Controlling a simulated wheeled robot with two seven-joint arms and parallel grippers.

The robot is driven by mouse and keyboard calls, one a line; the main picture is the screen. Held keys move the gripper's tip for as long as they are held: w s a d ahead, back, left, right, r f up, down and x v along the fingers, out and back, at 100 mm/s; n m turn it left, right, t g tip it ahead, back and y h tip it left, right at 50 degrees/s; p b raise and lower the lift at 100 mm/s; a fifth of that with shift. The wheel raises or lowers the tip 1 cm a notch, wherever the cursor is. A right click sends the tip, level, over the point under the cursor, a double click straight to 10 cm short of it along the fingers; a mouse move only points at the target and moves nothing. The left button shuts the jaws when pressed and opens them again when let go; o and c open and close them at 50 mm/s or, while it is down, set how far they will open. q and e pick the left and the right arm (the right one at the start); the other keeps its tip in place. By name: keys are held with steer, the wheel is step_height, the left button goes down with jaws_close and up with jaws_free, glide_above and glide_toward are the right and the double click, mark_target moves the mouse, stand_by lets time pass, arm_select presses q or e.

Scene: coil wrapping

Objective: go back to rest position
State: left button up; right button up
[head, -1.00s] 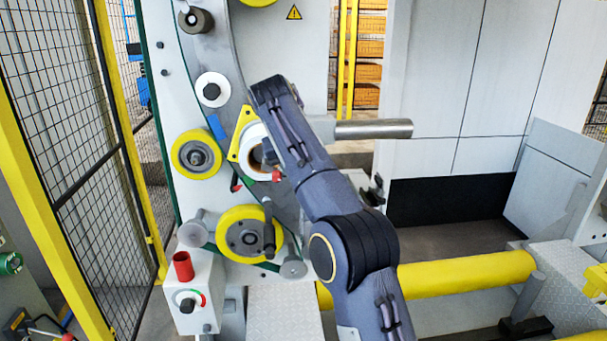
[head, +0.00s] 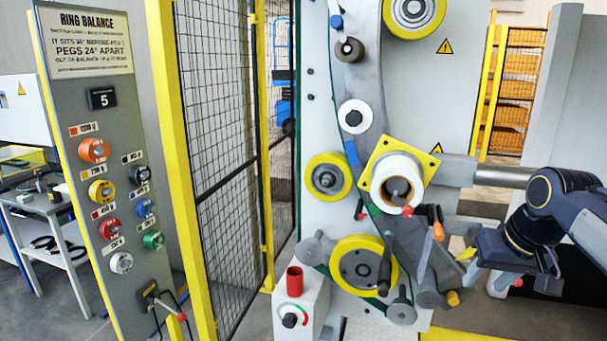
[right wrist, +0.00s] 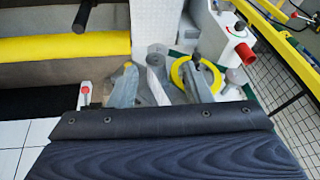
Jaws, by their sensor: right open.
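My right arm comes in from the right edge in the head view, bent at a dark joint. My right gripper (head: 482,270) is at its lower end, right of the machine's lower grey arms. It is open, and I see nothing held in it. Its fingers are small and partly lost against the grey machine parts. My left gripper is not in view.
The wrapping machine has a white roll (head: 398,182) on a yellow plate and yellow wheels (head: 327,177). A mesh fence (head: 224,150) and a peg panel (head: 105,185) are to the left.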

steer(key=s+a+f+y, duration=0.1)
steer(key=s+a+f, duration=0.3)
steer(key=s, duration=0.3)
steer(key=s+a+f+t+y+b, duration=0.1)
steer(key=s+a+f, duration=0.2)
steer(key=s+f, duration=0.4)
steer(key=s+a+f+y+b, duration=0.1)
steer(key=s+a+f, duration=0.3)
steer(key=s+f, duration=0.2)
steer(key=shift+s+a+f, duration=0.25)
steer(key=shift+s+a, duration=0.1)
steer(key=shift+s, duration=0.75)
steer(key=shift+c, duration=0.3)
